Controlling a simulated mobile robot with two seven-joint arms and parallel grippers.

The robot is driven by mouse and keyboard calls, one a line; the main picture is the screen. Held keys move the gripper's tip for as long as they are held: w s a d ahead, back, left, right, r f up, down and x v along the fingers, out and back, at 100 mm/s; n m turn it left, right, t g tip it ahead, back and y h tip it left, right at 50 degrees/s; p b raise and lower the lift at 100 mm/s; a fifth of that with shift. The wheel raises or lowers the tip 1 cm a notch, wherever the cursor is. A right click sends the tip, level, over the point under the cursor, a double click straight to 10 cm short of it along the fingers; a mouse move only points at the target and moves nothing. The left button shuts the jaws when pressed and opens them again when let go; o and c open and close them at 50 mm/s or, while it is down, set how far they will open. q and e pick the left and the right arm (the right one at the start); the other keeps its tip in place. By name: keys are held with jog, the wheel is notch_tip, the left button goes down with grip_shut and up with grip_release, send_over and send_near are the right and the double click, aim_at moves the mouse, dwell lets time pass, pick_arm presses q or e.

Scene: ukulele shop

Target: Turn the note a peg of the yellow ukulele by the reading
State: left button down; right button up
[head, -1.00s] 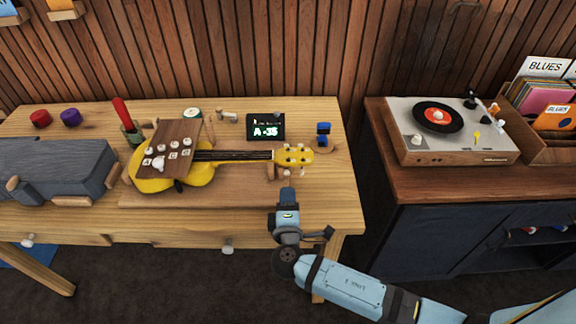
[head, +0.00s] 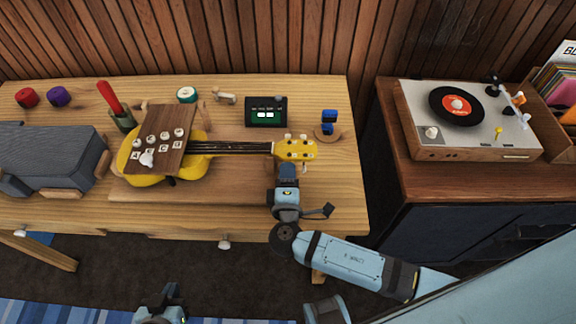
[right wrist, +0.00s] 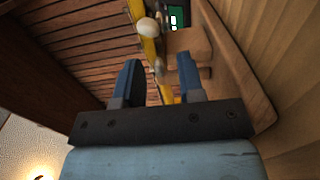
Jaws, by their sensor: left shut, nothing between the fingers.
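The yellow ukulele (head: 187,165) lies on the bench, its headstock (head: 297,150) pointing right, with pale pegs along both edges. The tuner (head: 266,112) behind it shows two bright blocks on a green screen, with no readable note. My right gripper (head: 287,172) is at the near edge of the headstock. In the right wrist view its blue fingers (right wrist: 160,82) are apart, with a pale peg (right wrist: 160,68) showing in the gap, not clearly touched. Another peg (right wrist: 148,27) is beyond. My left gripper (head: 163,304) is at the bottom of the head view, shut and empty, away from the ukulele.
A wooden board (head: 160,130) with several white lettered knobs covers part of the ukulele's body. A grey case (head: 45,158) lies at left. A blue item on a round stand (head: 328,125) is right of the tuner. A record player (head: 470,118) is on the right cabinet.

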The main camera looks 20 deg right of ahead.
grip_shut()
jog(key=shift+r, duration=0.1)
dwell(0.3)
